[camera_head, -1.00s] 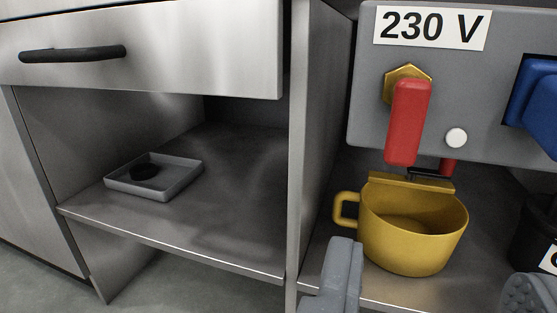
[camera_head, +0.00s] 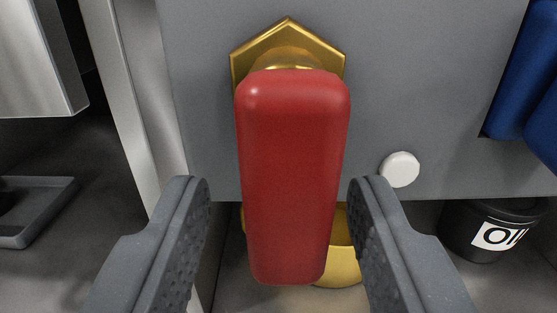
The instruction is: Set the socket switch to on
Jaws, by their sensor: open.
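The socket switch is a red lever (camera_head: 292,180) on a brass hexagonal mount (camera_head: 288,48), fixed to the grey panel (camera_head: 410,80). The lever hangs pointing down, its lower end reaching below the panel's bottom edge. My gripper (camera_head: 278,200) is open, with one grey finger on each side of the lever's lower half. Gaps show between the lever and both fingers. A white round button or lamp (camera_head: 400,169) sits on the panel to the right of the lever. The 230 V label is out of view now.
A blue part (camera_head: 540,90) is on the panel's right. A black container (camera_head: 490,215) with a partly cut-off white label stands at lower right. A grey tray (camera_head: 38,215) lies on the shelf at left.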

